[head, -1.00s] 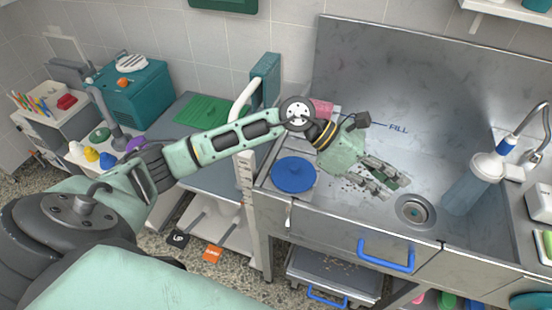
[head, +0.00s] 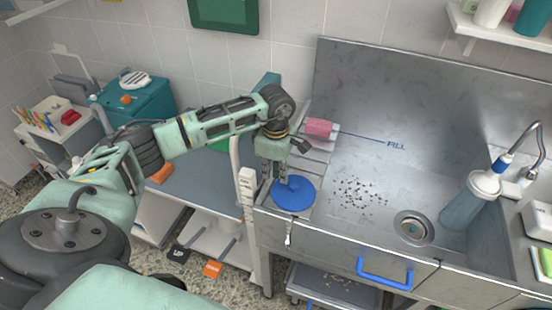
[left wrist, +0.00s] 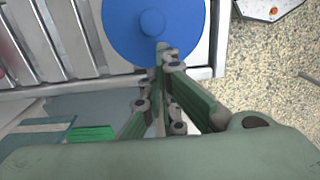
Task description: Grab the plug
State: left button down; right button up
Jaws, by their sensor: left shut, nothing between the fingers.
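The plug, a round blue disc with a small raised knob (head: 294,196), lies on the ledge at the left end of the steel sink (head: 375,155). In the left wrist view the plug (left wrist: 125,32) is at the top, with its knob just beyond my fingertips. My left gripper (head: 276,181) points down at the plug's left rear edge, overlapping it in the picture. Its fingers (left wrist: 167,55) are shut with nothing between them. I cannot tell whether they touch the plug. My right gripper is not in view.
The sink drain (head: 414,229) is uncovered, with dark crumbs (head: 358,192) on the basin floor left of it. A blue handle (head: 385,275) is on the sink front.

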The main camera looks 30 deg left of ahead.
aim_at(295, 185)
pick_arm(q)
jog(key=shift+f, duration=1.25)
jog(key=shift+w+d, duration=0.1)
jog(key=shift+d, duration=0.3)
jog(key=d+b, duration=0.1)
jog(key=d, duration=0.1)
jog(key=w+d+b, duration=0.1)
jog(key=d, duration=0.2)
jog(key=shift+w+b, duration=0.15)
jog(key=shift+b, duration=0.2)
jog(key=shift+d, duration=0.1)
jog(key=shift+r, duration=0.15)
